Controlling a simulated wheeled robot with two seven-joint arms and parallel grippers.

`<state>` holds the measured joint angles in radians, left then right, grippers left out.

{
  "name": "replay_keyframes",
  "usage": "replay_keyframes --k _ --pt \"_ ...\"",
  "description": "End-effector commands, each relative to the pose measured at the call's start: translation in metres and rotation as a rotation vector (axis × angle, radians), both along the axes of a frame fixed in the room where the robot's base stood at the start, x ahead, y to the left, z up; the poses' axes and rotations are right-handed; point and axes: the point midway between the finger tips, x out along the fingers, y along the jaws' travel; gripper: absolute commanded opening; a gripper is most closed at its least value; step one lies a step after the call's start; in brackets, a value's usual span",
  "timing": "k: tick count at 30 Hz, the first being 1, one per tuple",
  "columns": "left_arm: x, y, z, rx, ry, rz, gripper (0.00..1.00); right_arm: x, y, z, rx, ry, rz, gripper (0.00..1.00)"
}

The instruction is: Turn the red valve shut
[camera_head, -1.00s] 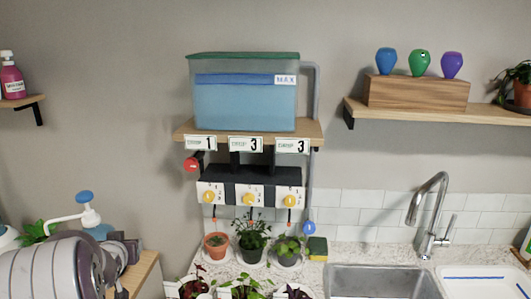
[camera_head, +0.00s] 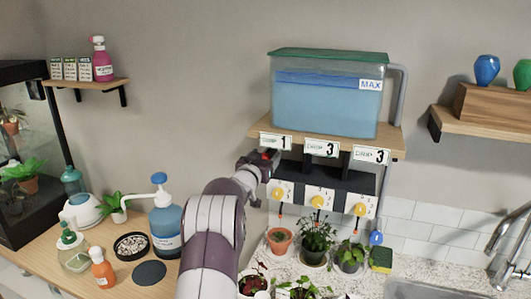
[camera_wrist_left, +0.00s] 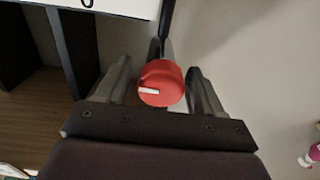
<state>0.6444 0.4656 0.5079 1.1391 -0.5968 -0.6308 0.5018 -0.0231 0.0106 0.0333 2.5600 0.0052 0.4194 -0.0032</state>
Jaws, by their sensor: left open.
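The red valve (camera_head: 270,153) is at the left end of the rack under the water tank's shelf, mostly hidden by my gripper in the head view. In the left wrist view the round red knob (camera_wrist_left: 163,84) has a white mark pointing left and sits between the two fingers. My left gripper (camera_head: 262,160) is at the valve, open, with a finger on each side of the knob (camera_wrist_left: 158,80). A gap shows on both sides in the wrist view; whether either finger touches it is hard to tell. My right gripper is not in view.
The blue-filled tank (camera_head: 325,105) stands on a wooden shelf (camera_head: 393,143) above. Yellow dials (camera_head: 318,202) and potted plants (camera_head: 281,240) are right of and below my arm. A blue pump bottle (camera_head: 166,225) stands on the counter left of my arm.

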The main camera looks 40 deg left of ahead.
Motion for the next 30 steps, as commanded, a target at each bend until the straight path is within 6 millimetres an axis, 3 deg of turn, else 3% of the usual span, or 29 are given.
replay_keyframes --k 11,15,16,30 --pt "0.007 0.002 -0.001 -0.001 0.001 0.001 0.67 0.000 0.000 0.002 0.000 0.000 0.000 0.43" --pt "0.007 0.002 -0.001 0.000 0.001 0.001 0.22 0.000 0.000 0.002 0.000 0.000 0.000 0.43" --pt "0.007 0.002 -0.001 0.000 0.001 0.001 0.16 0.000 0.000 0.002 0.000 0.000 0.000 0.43" --pt "0.007 0.003 0.002 -0.101 -0.030 0.001 0.16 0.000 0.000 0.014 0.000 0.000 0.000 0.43"
